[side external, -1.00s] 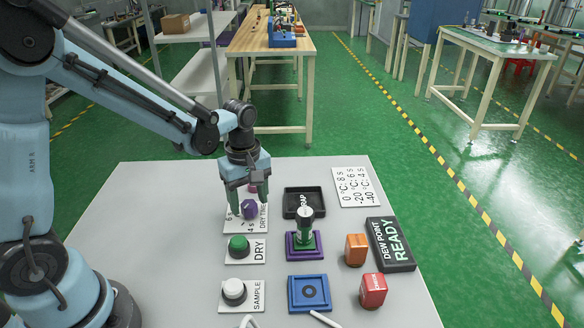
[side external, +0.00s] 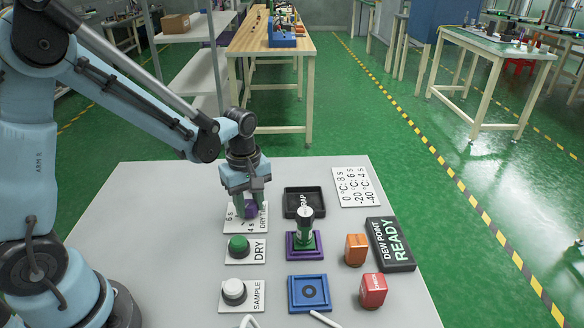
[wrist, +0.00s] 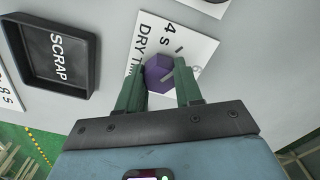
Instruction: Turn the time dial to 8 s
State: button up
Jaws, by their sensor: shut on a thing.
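The time dial is a purple knob (side external: 250,211) on a white plate (side external: 233,224) marked "DRY TIME", with 4 s and 6 s readable; the 8 s mark is hidden. In the wrist view the purple knob (wrist: 158,73) sits between the two green fingers. My gripper (side external: 252,206) is down over the dial and shut on the knob, one finger on each side. The wrist view also shows my gripper (wrist: 160,88) from above. A grey pointer line lies near the knob's edge toward the scale; its exact setting is hard to read.
Toward the front are the green DRY button (side external: 238,245) and white SAMPLE button (side external: 233,290). To the right stand a black SCRAP tray (side external: 290,214), a green column on a purple base (side external: 304,252), a blue base (side external: 310,306), orange and red blocks, and the DEW POINT READY sign (side external: 390,244).

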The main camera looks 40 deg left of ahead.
aim_at(248, 204)
jog(key=m, duration=1.1)
jog(key=shift+m, duration=0.4)
jog(key=m, duration=1.2)
dwell(0.5)
jog(key=o, duration=1)
jog(key=shift+o, duration=0.2)
notch_tip(248, 204, up, 12)
